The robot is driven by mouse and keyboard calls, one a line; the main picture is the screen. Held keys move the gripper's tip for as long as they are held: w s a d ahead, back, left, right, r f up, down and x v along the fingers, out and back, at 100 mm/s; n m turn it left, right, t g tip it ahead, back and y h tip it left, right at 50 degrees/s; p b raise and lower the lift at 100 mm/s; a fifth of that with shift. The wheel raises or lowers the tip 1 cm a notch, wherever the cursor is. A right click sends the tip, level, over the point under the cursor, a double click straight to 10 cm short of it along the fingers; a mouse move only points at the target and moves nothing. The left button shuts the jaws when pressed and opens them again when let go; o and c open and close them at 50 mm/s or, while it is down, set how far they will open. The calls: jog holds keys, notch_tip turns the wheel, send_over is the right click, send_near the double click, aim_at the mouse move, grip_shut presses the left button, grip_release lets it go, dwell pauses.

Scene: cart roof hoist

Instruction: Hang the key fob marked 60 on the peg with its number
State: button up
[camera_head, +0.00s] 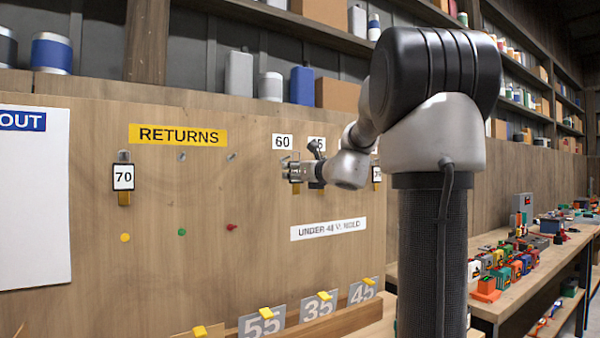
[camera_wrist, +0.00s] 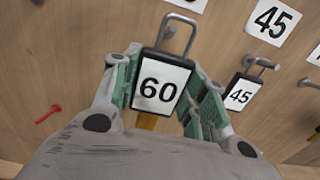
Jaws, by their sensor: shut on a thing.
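The key fob marked 60 (camera_wrist: 160,86) is black with a white face, a metal loop on top and a yellowish lower end. My gripper (camera_wrist: 166,72) is shut on its sides, and the loop points up toward the board. In the head view my gripper (camera_head: 291,171) is at the board, just below the white number 60 label (camera_head: 282,142). That label's lower edge shows above the loop in the wrist view (camera_wrist: 188,4). The loop is close to the peg area under the label. I cannot tell whether the peg is through the loop.
A fob marked 45 (camera_wrist: 240,94) hangs to the right under its 45 label (camera_wrist: 273,20). A fob marked 70 (camera_head: 123,177) hangs at the left. Bare pegs (camera_head: 182,156) show under the RETURNS sign (camera_head: 178,135). A red peg (camera_wrist: 48,114) is at lower left.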

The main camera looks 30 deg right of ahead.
jog(key=shift+w+a+f, duration=0.1)
jog(key=shift+w+f, duration=0.05)
jog(key=shift+w, duration=2.1)
jog(key=shift+w+f, duration=0.2)
jog(key=shift+w, duration=0.45)
jog(key=o, duration=1.2)
